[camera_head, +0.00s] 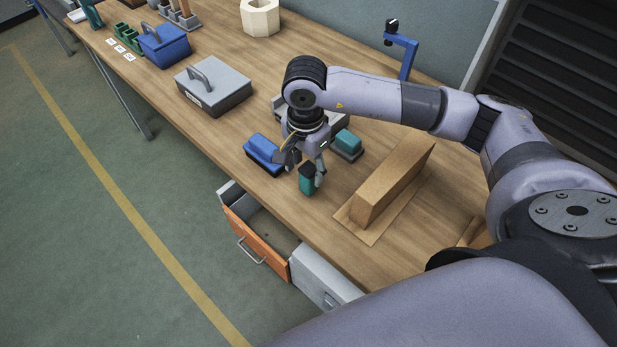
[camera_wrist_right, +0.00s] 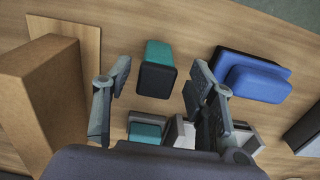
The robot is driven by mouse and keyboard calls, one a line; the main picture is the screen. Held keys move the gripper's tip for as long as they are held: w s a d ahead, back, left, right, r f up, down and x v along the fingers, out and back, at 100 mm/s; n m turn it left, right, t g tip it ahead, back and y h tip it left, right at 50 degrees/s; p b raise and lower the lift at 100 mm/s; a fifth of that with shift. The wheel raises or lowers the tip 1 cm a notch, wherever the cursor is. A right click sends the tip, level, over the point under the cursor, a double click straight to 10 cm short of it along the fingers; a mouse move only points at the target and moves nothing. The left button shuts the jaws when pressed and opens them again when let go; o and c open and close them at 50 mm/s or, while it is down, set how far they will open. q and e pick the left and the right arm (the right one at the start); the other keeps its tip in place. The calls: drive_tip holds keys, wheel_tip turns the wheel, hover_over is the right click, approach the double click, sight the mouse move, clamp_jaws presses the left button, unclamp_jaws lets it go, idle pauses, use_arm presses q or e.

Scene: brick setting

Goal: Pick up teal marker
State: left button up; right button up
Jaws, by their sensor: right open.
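The teal marker (camera_head: 307,185) is a short teal block with a dark top, standing on the wooden bench near its front edge. In the right wrist view the teal marker (camera_wrist_right: 160,51) shows its dark end, just beyond and between the fingertips. My right gripper (camera_head: 302,166) points down over it, its fingers open and spread to either side; in the wrist view the gripper (camera_wrist_right: 161,76) holds nothing. Whether a finger touches the marker cannot be told. My left gripper is not in view.
A blue block (camera_head: 262,149) lies left of the gripper, and a teal block on a grey base (camera_head: 347,141) to its right. A long cardboard box (camera_head: 395,185) stands further right. An orange drawer (camera_head: 256,242) hangs open below the bench edge. A grey case (camera_head: 213,88) sits further back.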

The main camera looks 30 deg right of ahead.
drive_tip(key=shift+d+f+p, duration=0.1)
drive_tip(key=shift+f+p, duration=0.2)
drive_tip(key=shift+f, duration=0.05)
drive_tip(key=f, duration=0.1)
drive_tip(key=f+p, duration=0.1)
drive_tip(key=f, duration=0.1)
drive_tip(key=shift+s+d+f+p, duration=0.1)
drive_tip(key=shift+d+f+p, duration=0.1)
drive_tip(key=shift+f+p, duration=0.1)
drive_tip(key=shift+f, duration=0.4)
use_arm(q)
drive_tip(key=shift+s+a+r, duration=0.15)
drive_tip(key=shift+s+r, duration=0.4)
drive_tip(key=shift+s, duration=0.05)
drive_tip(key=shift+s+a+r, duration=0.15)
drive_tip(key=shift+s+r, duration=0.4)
use_arm(e)
drive_tip(key=shift+c, duration=1.4)
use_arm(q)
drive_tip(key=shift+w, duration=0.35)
use_arm(e)
clamp_jaws()
